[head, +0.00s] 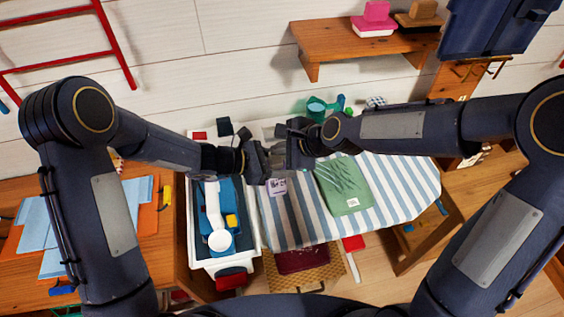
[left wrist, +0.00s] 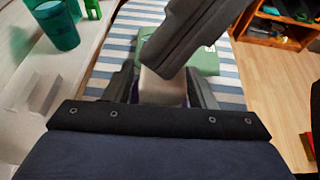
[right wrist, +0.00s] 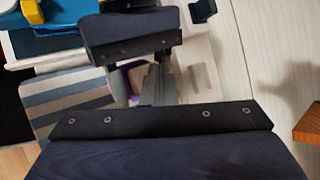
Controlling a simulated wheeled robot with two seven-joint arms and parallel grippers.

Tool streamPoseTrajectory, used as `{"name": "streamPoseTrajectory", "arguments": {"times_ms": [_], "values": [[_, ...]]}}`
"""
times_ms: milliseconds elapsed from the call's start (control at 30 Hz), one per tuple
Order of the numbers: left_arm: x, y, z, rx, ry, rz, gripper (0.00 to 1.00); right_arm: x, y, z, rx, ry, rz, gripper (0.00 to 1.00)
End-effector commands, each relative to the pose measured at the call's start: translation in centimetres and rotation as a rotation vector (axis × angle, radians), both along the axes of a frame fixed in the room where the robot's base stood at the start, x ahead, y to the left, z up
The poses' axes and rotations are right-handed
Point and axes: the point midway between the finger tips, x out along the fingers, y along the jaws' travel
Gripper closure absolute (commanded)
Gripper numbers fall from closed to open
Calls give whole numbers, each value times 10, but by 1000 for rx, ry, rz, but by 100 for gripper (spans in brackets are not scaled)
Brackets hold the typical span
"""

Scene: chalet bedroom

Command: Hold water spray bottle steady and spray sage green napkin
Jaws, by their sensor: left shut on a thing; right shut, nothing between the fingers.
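The sage green napkin (head: 340,205) lies flat on the blue-and-white striped ironing board, with dark streaks on it; it also shows partly in the left wrist view (left wrist: 206,62). My left gripper (head: 264,166) is shut on the spray bottle, a whitish and purple thing (left wrist: 163,88) between its fingers. A pale purple labelled part (head: 277,187) shows below the gripper in the head view. My right gripper (head: 293,150) is shut and empty, close beside the bottle and left gripper. The bottle's top is mostly hidden by the grippers.
A teal cup (head: 317,107) stands behind the striped board (head: 400,195). A white tub (head: 197,243) holding a blue and white iron-like thing is left of the board.

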Motion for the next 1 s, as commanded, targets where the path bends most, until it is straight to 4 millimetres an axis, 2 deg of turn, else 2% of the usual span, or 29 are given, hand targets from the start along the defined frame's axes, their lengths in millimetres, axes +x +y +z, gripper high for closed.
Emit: {"name": "streamPoseTrajectory", "arguments": {"times_ms": [1000], "values": [[-1, -1, 1, -3, -1, -4, 83, -3, -1, -15, -5, 15, 1, 100]]}}
